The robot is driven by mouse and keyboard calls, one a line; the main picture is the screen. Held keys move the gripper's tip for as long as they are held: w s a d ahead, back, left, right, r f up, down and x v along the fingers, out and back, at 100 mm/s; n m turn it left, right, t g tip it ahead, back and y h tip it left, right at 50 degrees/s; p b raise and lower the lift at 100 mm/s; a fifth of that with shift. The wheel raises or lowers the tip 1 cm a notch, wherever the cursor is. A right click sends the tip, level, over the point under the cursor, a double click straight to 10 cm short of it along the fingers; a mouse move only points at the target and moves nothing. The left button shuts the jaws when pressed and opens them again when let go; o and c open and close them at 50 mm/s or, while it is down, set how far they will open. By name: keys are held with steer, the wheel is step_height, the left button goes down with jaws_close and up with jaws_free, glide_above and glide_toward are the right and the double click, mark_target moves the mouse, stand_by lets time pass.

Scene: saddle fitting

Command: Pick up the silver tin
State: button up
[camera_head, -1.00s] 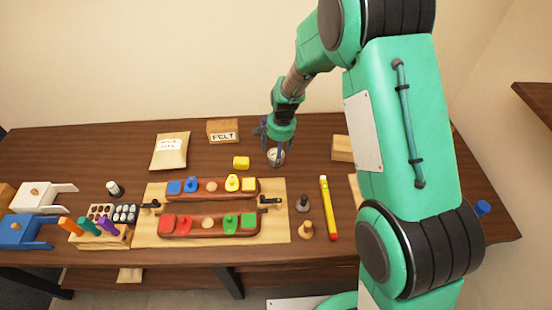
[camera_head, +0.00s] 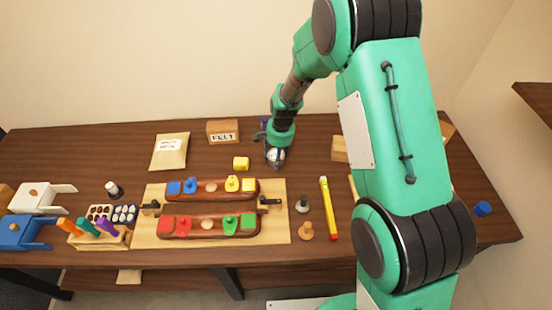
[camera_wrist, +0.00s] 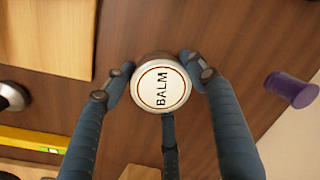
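The silver tin (camera_wrist: 161,88) has a round white lid reading BALM. It is near the centre of the wrist view, and in the head view (camera_head: 275,157) it is partly hidden by the fingers. My gripper (camera_wrist: 157,80) has its fingers around the tin, a fingertip against each side. A third finger reaches the lid's lower edge in the wrist view. The gripper looks shut on the tin. The tin is at or very near the tabletop; I cannot see a gap under it.
A purple cylinder (camera_wrist: 291,89) stands close by. A yellow block (camera_head: 241,163), the FELT box (camera_head: 222,131) and a paper packet (camera_head: 170,151) lie to the left. A board (camera_head: 164,240) with coloured pieces is in front. A yellow level (camera_head: 328,207) lies to the front right.

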steer(key=c, duration=0.6)
steer(key=shift+r, duration=0.15)
steer(key=shift+c, duration=0.2)
steer(key=shift+r, duration=0.5)
steer(key=shift+s+d+r+p, duration=0.1)
steer(key=shift+s+r+p, duration=0.15)
steer(key=shift+r, duration=0.4)
steer(key=shift+s+r+p, duration=0.1)
steer(key=shift+r+p, duration=0.1)
steer(key=shift+r, duration=0.4)
steer(key=s+d, duration=0.1)
steer(key=s, duration=0.4)
steer(key=s+d, duration=0.1)
steer(key=s, duration=0.4)
steer(key=s+d+r+p, duration=0.1)
steer(key=s, duration=0.3)
steer(key=shift+s+d+r, duration=0.1)
steer(key=shift+s+d, duration=0.15)
steer(key=shift+s, duration=0.15)
